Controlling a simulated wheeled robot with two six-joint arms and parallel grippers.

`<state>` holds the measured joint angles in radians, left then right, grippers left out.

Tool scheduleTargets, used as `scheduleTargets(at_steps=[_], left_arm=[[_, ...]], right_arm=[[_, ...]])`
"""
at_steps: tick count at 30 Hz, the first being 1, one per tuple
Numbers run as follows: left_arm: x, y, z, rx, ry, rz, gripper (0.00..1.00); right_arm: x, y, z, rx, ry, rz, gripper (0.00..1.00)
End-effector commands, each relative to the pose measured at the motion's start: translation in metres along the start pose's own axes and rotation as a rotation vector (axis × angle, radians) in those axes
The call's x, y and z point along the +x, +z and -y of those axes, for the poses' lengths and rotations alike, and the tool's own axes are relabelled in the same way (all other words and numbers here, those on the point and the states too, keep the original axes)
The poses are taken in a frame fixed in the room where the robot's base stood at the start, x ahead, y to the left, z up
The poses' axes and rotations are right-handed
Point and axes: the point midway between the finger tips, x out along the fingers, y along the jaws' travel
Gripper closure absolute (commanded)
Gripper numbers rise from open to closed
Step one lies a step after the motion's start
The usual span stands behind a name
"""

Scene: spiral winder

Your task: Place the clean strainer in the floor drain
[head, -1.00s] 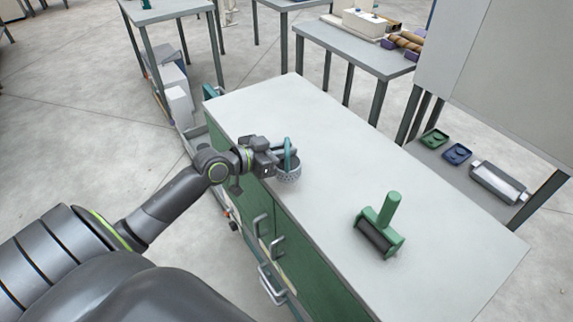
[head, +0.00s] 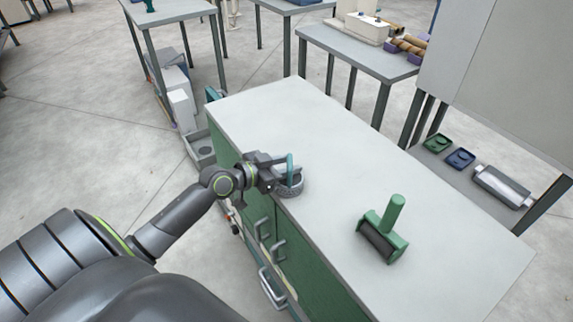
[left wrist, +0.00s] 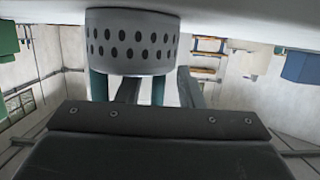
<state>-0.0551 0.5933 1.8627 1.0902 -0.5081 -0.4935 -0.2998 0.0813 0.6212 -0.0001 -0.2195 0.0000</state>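The strainer (head: 289,186), a grey perforated round basket with a teal loop handle, is at the left edge of the white-topped green cabinet. It also shows in the left wrist view (left wrist: 132,42), close up and seen upside down. My left gripper (head: 280,175) is at its handle, with a teal leg between the fingers (left wrist: 160,90); the exact contact is hidden. The strainer has moved together with it, so it looks shut on the handle. I cannot tell whether the basket touches the cabinet top. A low grey basin with a dark round spot (head: 203,152), possibly the floor drain, lies left of the cabinet.
A green roller tool (head: 382,235) stands on the cabinet top (head: 330,130). Door handles (head: 268,290) stick out from the cabinet's front. White boxes (head: 181,108) stand behind the basin. Tables with other items (head: 365,55) are at the back. Open floor lies at left.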

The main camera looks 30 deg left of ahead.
Motion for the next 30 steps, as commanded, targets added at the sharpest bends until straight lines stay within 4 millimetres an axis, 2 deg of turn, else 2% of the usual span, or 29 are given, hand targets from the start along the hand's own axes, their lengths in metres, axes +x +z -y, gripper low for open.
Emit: scheduleTargets(at_steps=[11,24,30], left_arm=[[-0.006,-0.001,0.001,0.003,-0.001,0.003,0.66],[-0.080,0.000,0.000,0.005,0.001,0.007,0.66],[-0.106,-0.001,0.000,0.003,0.000,0.005,0.66]], right_arm=[[-0.002,0.001,0.000,0.000,0.000,0.003,0.64],[0.007,0.003,0.001,0.001,-0.001,0.004,0.64],[0.006,0.003,0.002,0.001,-0.001,0.004,0.64]])
